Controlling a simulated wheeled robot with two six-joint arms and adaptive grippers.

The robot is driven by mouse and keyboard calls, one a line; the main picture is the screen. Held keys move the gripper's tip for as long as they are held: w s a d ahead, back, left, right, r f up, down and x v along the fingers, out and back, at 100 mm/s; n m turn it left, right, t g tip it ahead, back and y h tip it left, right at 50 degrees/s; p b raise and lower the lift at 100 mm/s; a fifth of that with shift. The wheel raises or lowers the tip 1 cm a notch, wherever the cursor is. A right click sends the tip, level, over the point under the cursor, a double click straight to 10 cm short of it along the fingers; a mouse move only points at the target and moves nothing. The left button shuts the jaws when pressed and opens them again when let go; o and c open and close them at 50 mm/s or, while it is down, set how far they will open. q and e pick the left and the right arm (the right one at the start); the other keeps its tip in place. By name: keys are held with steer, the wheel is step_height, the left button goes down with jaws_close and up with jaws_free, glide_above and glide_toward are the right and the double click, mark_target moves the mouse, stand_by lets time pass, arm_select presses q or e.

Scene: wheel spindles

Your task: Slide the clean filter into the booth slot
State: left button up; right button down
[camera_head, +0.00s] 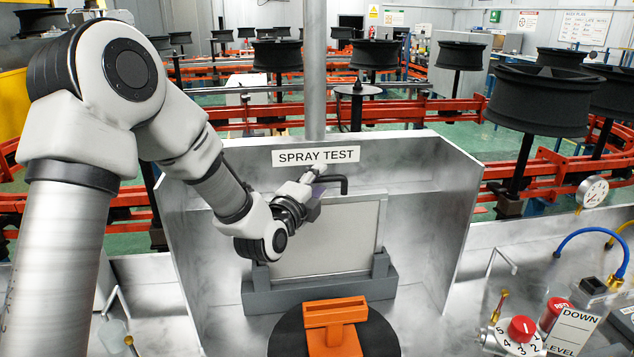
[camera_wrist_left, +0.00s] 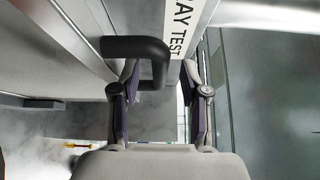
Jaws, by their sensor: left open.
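My left gripper (camera_head: 316,190) is at the handle, in front of the panel's upper left part. In the left wrist view its fingers (camera_wrist_left: 161,75) are apart, with the handle's bend between them, nearer the left finger. The arm hides the panel's left edge. My right gripper is not in view.
A black round stand with an orange fixture (camera_head: 335,312) is in front of the booth. A control panel with a red knob (camera_head: 522,328) and a "DOWN LEVEL" plate (camera_head: 574,330) is at right. The booth's side walls flank the filter.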

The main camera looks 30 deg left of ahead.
arm_select(q)
steer(key=s, duration=0.7)
steer(key=shift+s+d, duration=0.2)
